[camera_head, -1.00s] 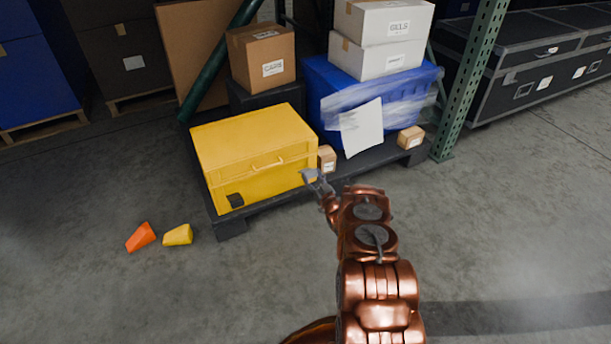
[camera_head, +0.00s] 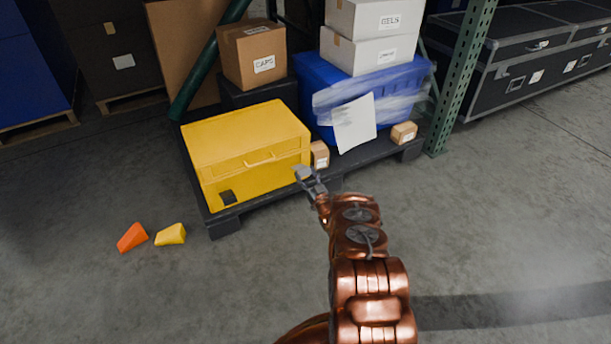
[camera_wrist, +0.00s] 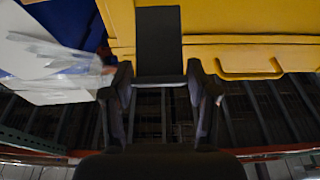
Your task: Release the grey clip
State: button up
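The yellow tote (camera_head: 245,150) sits on the dark pallet with its lid shut, a handle (camera_head: 260,160) on its front. In the wrist view, a flat dark grey plate, apparently the grey clip (camera_wrist: 159,38), stands against the yellow tote front (camera_wrist: 235,22), left of the handle (camera_wrist: 250,70). My gripper (camera_wrist: 159,72) is open, with one finger on each side of the plate's lower end. I cannot tell whether the fingers touch it. In the head view my gripper (camera_head: 309,180) is at the tote's right front corner, and this clip cannot be made out there.
A small carton (camera_head: 320,155) stands beside the tote. The blue tote (camera_head: 318,110) with wrap and a white sheet (camera_head: 354,123) is to the right. Orange (camera_head: 132,237) and yellow (camera_head: 171,234) wedges lie on open floor.

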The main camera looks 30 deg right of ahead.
jog(key=o, duration=0.3)
jog(key=shift+s, duration=0.1)
jog(key=v, duration=1.1)
jog(key=shift+s, duration=0.4)
